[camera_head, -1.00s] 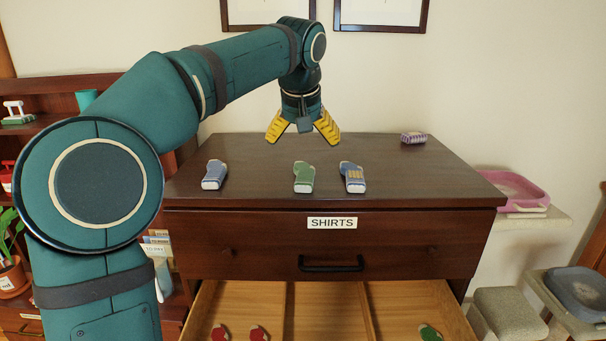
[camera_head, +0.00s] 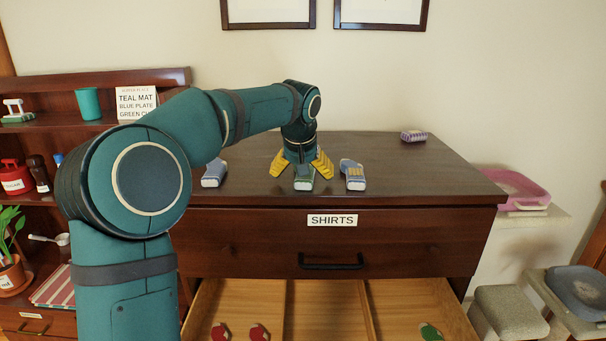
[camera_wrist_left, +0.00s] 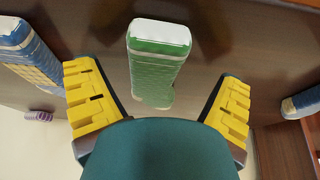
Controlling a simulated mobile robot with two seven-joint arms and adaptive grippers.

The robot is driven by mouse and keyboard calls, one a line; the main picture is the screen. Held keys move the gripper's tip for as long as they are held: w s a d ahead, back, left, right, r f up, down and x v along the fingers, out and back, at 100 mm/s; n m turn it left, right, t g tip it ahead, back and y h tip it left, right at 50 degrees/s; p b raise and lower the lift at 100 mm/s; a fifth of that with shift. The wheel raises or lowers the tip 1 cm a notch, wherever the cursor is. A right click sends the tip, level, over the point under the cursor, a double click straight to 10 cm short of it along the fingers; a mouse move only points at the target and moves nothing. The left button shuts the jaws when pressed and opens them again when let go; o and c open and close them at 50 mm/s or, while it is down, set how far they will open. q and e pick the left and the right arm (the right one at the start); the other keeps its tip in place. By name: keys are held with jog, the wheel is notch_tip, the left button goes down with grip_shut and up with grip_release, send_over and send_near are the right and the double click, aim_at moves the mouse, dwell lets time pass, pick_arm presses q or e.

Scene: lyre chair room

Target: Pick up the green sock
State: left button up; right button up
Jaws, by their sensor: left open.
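The green sock (camera_head: 304,184) lies on the dresser top (camera_head: 250,185), between two blue socks. Its white end faces the front edge; its upper part is hidden by my gripper in the head view. My left gripper (camera_head: 302,170) is open, fingers pointing down over the green sock. In the left wrist view the green sock (camera_wrist_left: 158,60) lies between the open yellow fingers of my left gripper (camera_wrist_left: 158,105), with space on both sides and no contact visible. My right gripper is not seen.
A blue sock (camera_head: 213,174) lies left and a blue patterned sock (camera_head: 352,175) close on the right. A purple sock (camera_head: 413,136) lies at the back right. An open drawer (camera_head: 325,310) below holds red and green socks.

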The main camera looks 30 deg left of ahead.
pick_arm(q)
jog(key=c, duration=1.1)
jog(key=shift+c, duration=0.2)
jog(key=shift+r, duration=0.15)
